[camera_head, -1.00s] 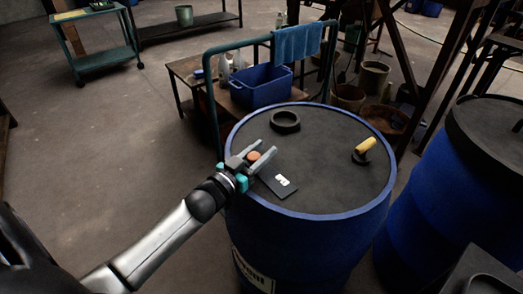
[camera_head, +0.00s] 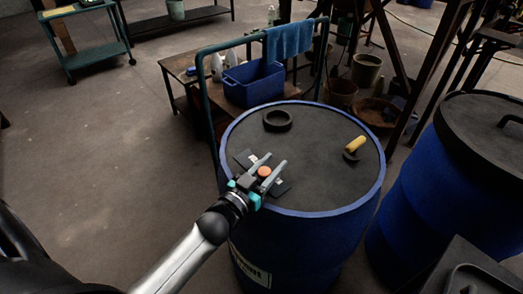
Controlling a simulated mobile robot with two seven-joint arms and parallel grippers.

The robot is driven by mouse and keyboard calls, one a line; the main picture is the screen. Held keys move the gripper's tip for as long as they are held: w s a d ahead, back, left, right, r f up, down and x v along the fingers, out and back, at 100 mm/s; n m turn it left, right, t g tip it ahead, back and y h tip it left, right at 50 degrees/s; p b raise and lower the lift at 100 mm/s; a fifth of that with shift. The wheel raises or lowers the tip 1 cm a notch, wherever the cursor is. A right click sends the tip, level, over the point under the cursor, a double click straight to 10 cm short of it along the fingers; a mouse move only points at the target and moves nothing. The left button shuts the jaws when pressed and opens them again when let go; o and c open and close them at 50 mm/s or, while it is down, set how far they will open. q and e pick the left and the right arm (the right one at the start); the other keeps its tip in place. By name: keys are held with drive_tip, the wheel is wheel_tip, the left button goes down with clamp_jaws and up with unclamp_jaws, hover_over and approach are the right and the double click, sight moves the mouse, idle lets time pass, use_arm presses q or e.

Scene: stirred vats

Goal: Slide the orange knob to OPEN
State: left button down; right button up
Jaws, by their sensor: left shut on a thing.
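The orange knob (camera_head: 264,172) sits on a dark slide plate (camera_head: 283,187) on top of the blue drum, near its left front rim. My left gripper (camera_head: 275,160) comes from the lower left and is shut on the knob, with a finger on each side. The left end of the plate shows beyond the gripper with a pale mark on it. The middle of the plate is hidden under the gripper, and the lettering is too small to read. My right gripper is not in view.
The drum lid (camera_head: 320,180) also bears a black ring (camera_head: 277,120) and a yellow-handled part (camera_head: 355,145). A second blue drum (camera_head: 425,190) stands at the right. A rail with a blue towel (camera_head: 288,40) and a blue bin (camera_head: 252,82) stand behind. The floor at left is clear.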

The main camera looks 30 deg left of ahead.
use_arm(q)
drive_tip(key=shift+s+d, duration=0.2)
drive_tip(key=shift+d, duration=0.25)
drive_tip(key=shift+d+f, duration=0.1)
drive_tip(key=shift+c, duration=2.3)
unclamp_jaws()
